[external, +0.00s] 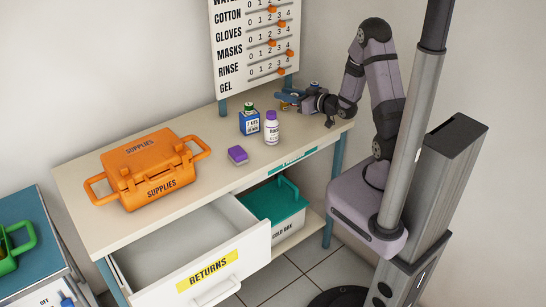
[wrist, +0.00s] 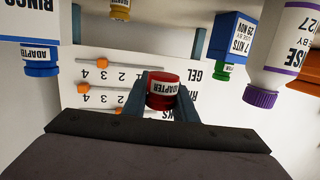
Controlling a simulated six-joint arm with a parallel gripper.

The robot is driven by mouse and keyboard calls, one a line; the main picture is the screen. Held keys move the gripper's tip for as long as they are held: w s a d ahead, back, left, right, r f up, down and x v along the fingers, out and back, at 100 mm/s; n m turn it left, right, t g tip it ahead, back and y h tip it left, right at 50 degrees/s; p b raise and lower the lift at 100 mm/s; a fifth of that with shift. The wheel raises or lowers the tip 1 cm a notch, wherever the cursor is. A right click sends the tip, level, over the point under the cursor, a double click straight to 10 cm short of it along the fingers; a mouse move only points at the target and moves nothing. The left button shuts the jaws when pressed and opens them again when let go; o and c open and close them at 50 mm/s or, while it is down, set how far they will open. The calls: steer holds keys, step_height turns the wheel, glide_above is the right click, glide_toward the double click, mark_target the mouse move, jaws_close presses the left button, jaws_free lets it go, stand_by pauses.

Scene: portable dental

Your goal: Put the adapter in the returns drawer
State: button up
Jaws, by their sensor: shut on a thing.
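A red adapter (wrist: 162,99) with a white "ADAPTER" label is between the two blue fingers of my gripper (wrist: 162,92) in the wrist view, which appears upside down. My gripper (external: 288,98) is shut on it, at the back right of the counter in the external view. The adapter cannot be made out clearly there. The returns drawer (external: 209,268) is pulled open at the front left below the counter, and its visible inside is empty. A blue item labelled "ADAPTER" (wrist: 40,58) shows at the left of the wrist view.
An orange supplies case (external: 150,175) stands on the counter's left. A blue kit bottle (external: 249,122), a white rinse bottle (external: 271,130) and a purple block (external: 238,155) stand mid-counter. A slider board (external: 255,50) rises behind. A teal cold box (external: 285,205) sits below.

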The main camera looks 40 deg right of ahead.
mark_target(286, 122)
steer(key=shift+f, duration=4.8)
steer(key=shift+f+b, duration=0.2)
steer(key=shift+b, duration=0.15)
steer(key=o, duration=1)
steer(key=shift+o, duration=0.2)
steer(key=v, duration=0.2)
steer(key=b+v, duration=0.1)
steer(key=v, duration=0.1)
steer(key=d+v, duration=0.1)
steer(key=v, duration=0.1)
steer(key=shift+f+b, duration=0.2)
steer(key=shift+b, duration=0.1)
steer(key=shift+o, duration=0.5)
steer(key=shift+s+r, duration=0.15)
steer(key=shift+s, duration=0.45)
